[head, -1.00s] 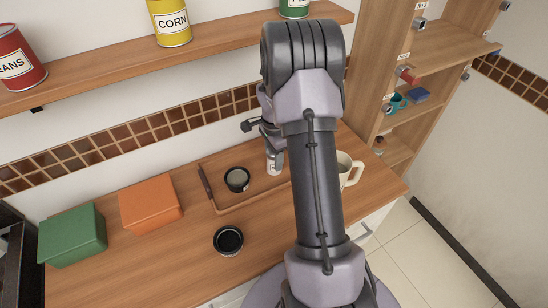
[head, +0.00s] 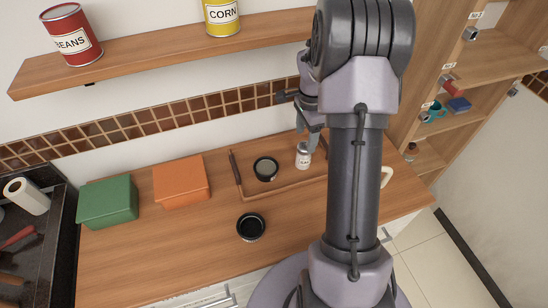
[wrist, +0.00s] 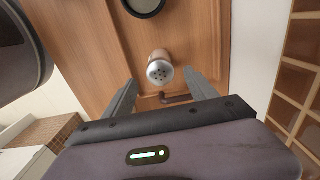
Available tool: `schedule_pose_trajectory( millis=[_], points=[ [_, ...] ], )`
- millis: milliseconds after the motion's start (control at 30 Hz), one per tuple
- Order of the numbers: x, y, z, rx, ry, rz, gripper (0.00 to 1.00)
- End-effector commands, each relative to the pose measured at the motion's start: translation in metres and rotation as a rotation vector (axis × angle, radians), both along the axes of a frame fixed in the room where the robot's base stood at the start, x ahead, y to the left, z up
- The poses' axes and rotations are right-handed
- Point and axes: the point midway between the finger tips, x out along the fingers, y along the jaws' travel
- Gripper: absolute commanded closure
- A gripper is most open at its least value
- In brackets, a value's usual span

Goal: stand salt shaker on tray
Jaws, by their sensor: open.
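The salt shaker (head: 303,157), a small pale cylinder with a label, stands upright on the right part of the wooden tray (head: 286,180). In the wrist view the shaker (wrist: 160,68) shows its grey holed cap, just beyond the fingertips and apart from them. My gripper (head: 313,137) is above and beside the shaker in the head view, partly hidden by my arm. In the wrist view my gripper (wrist: 160,86) has its two fingers spread with nothing between them. A dark tray handle shows below the shaker there.
A round black dish (head: 266,168) sits on the tray left of the shaker. Another black dish (head: 251,227) lies on the counter in front. Orange (head: 181,182) and green (head: 107,202) boxes stand at left. A cream mug (head: 387,176) is mostly hidden behind my arm.

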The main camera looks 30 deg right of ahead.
Motion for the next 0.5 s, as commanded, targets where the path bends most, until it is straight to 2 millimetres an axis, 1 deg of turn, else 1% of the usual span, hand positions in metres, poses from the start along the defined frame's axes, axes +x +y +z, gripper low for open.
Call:
schedule_pose_trajectory(
  millis=[67,133,167,200,233,267,300,367,400,500],
  points=[
    [0.003,0.014,0.019,-0.008,-0.023,0.052,0.33],
    [0.004,0.043,0.055,-0.021,-0.067,0.161,0.33],
    [0.003,0.060,0.075,-0.029,-0.092,0.227,0.33],
    [-0.004,0.090,0.105,-0.042,-0.134,0.337,0.33],
    [-0.012,0.114,0.126,-0.054,-0.166,0.428,0.33],
    [-0.022,0.138,0.146,-0.065,-0.202,0.519,0.33],
    [-0.039,0.169,0.168,-0.082,-0.248,0.643,0.33],
    [-0.070,0.211,0.193,-0.111,-0.318,0.825,0.33],
    [-0.093,0.235,0.204,-0.129,-0.364,0.941,0.33],
    [-0.141,0.277,0.214,-0.177,-0.460,1.181,0.33]
  ],
)
